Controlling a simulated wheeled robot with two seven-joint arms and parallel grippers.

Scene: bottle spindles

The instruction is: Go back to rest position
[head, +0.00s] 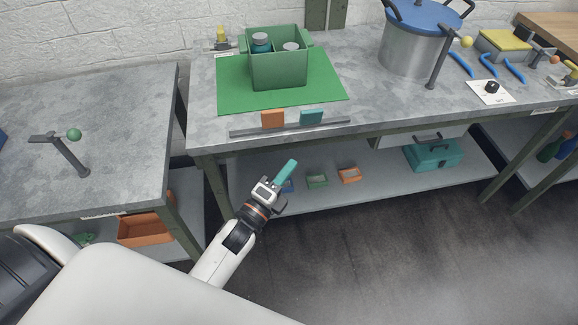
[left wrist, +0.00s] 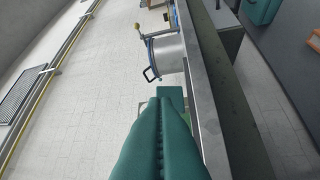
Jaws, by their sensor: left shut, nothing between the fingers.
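My left gripper (head: 288,170) is in front of the middle workbench, near the height of its front edge in the head view. Its teal fingers are shut and hold nothing. In the left wrist view the shut fingers (left wrist: 158,103) fill the lower middle, pressed side by side. My right gripper is in neither view.
The workbench (head: 380,112) bears a green mat (head: 230,96) with a green box (head: 278,73) holding bottles, and a metal pot (head: 407,52). A rail with orange and teal blocks lies along the edge. Small bins sit on the lower shelf (head: 385,190). The floor (head: 370,260) in front is clear.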

